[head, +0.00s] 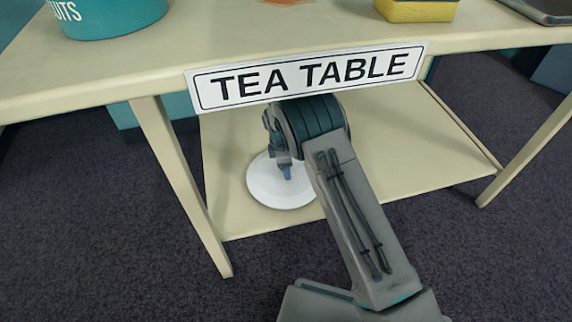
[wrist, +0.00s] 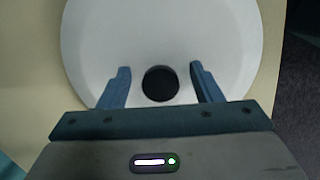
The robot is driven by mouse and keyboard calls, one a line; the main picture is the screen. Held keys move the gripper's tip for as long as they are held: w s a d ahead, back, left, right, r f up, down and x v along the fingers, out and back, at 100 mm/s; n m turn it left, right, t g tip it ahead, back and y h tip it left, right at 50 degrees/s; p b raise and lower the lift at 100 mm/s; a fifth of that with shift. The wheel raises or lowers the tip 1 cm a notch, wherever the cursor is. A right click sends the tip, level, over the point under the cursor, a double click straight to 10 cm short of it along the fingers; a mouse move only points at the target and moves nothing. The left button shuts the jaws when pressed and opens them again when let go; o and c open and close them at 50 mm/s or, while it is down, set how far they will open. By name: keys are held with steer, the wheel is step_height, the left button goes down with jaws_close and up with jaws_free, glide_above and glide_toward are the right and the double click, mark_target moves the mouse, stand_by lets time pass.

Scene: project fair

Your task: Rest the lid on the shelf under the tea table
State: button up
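The lid is a white round disc (head: 268,192) at the left part of the shelf (head: 405,150) under the tea table (head: 110,62). In the wrist view the white lid (wrist: 225,40) has a dark round knob (wrist: 160,83) at its middle. My gripper (wrist: 160,85) is open, with one blue finger on each side of the knob and a gap on both sides. In the head view my gripper (head: 288,172) is over the lid and hides part of it. The lid looks flat on the shelf, but its underside is hidden.
A "TEA TABLE" sign (head: 305,76) hangs at the table's front edge, just above my arm. Table legs (head: 180,180) stand left and right of the shelf. A teal tin (head: 108,16) and a yellow sponge-like block (head: 418,10) are on the tabletop. The shelf's right part is clear.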

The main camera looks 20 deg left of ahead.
steer(key=r+p, duration=0.1)
steer(key=r, duration=0.1)
steer(key=r+p, duration=0.1)
steer(key=r, duration=0.2)
steer(key=r+p, duration=0.1)
steer(key=r, duration=0.1)
steer(key=shift+s+a+r, duration=0.2)
steer(key=shift+a+r, duration=0.05)
steer(key=shift+a, duration=0.15)
